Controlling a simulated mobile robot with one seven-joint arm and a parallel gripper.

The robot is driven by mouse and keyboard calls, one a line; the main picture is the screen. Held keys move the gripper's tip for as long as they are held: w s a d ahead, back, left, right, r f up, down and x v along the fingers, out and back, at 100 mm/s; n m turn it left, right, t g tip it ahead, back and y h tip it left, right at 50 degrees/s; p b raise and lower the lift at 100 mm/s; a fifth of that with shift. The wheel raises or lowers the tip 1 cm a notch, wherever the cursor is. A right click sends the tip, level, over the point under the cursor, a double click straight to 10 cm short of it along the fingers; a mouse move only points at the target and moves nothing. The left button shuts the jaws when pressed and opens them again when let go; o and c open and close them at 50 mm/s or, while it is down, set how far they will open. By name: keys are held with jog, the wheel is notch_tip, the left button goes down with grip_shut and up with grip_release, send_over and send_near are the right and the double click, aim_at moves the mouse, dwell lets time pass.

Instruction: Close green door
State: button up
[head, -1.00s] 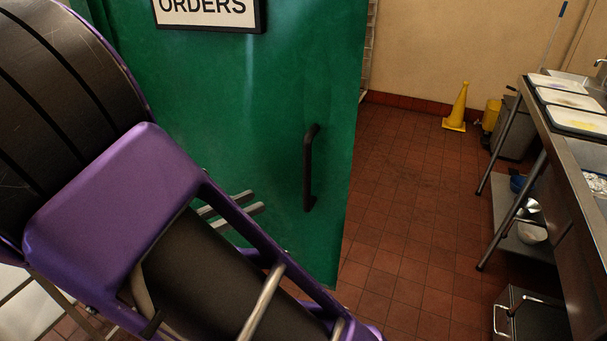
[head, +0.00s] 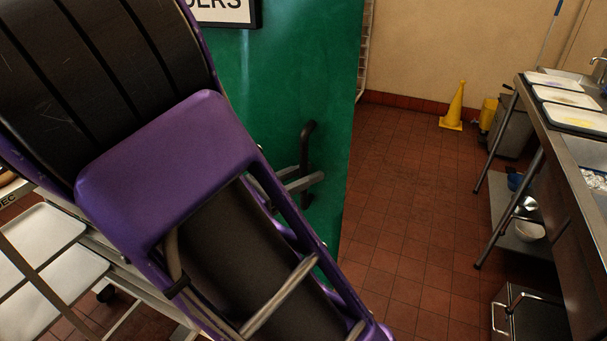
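The green door (head: 300,70) stands in the middle of the head view, with a dark vertical bar handle (head: 308,143) near its right edge. My gripper (head: 308,177) shows as two grey metal fingers with a gap between them, so it is open. The fingers are at the middle of the handle and overlap it in the picture. I cannot tell whether they touch it or stand on both sides of it. My purple arm hides the left and lower parts of the door and the gripper's base.
A sign (head: 225,10) hangs on the door's upper part. A steel counter with trays (head: 575,118) runs along the right. A yellow cone (head: 455,106) stands by the back wall. The red tiled floor right of the door is clear. Shelving with trays (head: 45,240) is at the lower left.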

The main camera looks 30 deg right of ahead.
grip_shut()
dwell(1.3)
